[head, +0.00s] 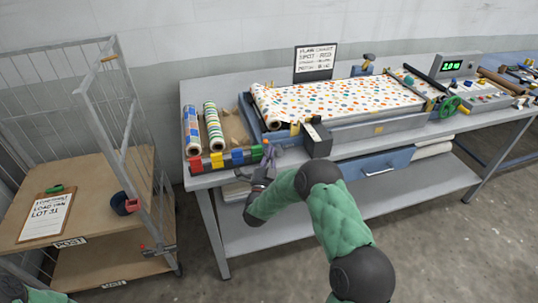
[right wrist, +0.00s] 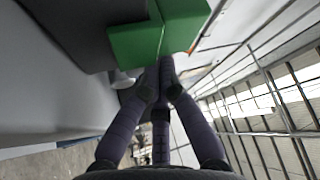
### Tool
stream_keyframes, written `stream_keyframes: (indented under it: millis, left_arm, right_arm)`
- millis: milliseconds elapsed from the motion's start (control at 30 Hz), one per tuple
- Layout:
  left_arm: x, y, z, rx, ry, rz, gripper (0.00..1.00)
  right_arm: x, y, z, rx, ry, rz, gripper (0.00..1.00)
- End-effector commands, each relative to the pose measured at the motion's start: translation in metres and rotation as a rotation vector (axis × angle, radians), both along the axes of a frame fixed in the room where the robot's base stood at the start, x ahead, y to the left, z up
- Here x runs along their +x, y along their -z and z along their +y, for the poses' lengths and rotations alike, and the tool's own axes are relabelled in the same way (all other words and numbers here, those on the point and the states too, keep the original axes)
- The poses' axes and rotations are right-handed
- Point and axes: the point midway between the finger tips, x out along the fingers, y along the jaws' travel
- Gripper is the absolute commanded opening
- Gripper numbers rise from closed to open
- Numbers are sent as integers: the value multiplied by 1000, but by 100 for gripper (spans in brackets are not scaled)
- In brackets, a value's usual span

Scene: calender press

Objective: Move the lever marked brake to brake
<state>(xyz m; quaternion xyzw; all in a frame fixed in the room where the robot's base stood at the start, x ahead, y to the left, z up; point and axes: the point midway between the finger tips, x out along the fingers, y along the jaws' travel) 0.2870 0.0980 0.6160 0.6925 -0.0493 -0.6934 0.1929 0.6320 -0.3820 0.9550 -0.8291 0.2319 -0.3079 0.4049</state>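My right gripper (head: 267,161) is at the front edge of the bench, by the green end of a row of coloured blocks. In the right wrist view its fingers (right wrist: 161,82) come together, with the tips very close to a green block (right wrist: 155,36). A dark narrow part shows between the fingers; I cannot tell whether it is held or is part of the gripper. No lever with a readable brake mark shows in either view. My left gripper is out of view.
A wire-sided cart (head: 110,205) stands at left. A dark box (head: 317,139) is right of my gripper.

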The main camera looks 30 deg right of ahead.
Motion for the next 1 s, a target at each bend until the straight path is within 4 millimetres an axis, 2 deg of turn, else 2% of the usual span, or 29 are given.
stream_keyframes:
  millis: [567, 1000]
  left_arm:
    - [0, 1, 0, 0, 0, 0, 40]
    - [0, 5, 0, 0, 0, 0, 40]
  right_arm:
    - [-1, -8, -5, 141, 1, -36, 0]
    - [-5, -22, -22, 503, -1, -125, 0]
